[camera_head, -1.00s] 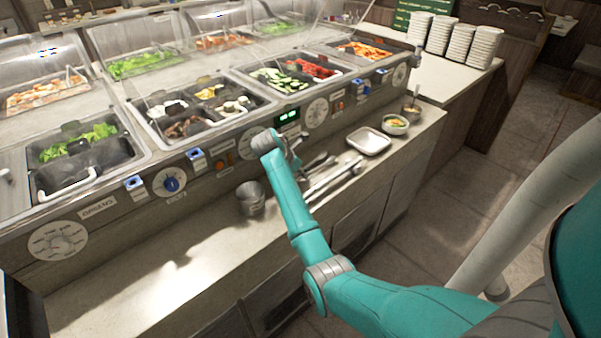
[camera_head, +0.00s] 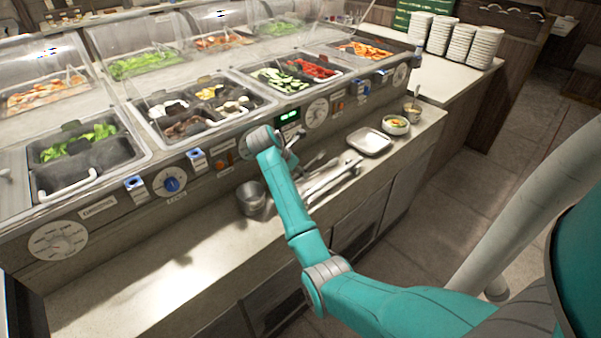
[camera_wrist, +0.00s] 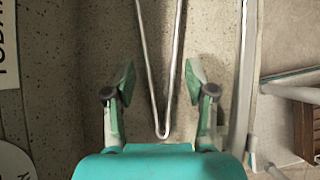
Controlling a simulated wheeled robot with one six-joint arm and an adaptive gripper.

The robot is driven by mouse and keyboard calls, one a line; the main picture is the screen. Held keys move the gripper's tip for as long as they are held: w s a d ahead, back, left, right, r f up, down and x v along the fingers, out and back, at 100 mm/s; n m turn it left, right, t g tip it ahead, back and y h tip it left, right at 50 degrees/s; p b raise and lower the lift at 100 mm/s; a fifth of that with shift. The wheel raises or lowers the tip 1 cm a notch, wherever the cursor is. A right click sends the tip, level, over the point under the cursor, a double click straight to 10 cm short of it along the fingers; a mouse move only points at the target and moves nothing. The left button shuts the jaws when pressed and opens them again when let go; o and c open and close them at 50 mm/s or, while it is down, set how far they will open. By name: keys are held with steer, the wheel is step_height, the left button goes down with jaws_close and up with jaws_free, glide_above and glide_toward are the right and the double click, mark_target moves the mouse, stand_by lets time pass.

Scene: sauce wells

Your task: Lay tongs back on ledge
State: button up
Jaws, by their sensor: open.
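Metal tongs (camera_wrist: 148,55) lie on the speckled ledge (camera_wrist: 105,30). In the wrist view their bent end points toward my gripper and their two arms spread away from it. My gripper (camera_wrist: 159,80) is open, with one finger on each side of the tongs and a visible gap to both. In the head view my arm hides most of the gripper. Long metal utensils (camera_head: 333,180) lie on the ledge beside my arm there; I cannot tell for sure which part is the tongs.
A metal pot (camera_head: 251,198) stands on the ledge left of my arm. A white tray (camera_head: 369,142), a small bowl (camera_head: 396,126) and a metal cup (camera_head: 412,112) stand to the right. The counter front with dials rises behind. The ledge's left part is clear.

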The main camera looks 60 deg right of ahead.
steer(key=v, duration=0.9)
steer(key=shift+a+r, duration=0.2)
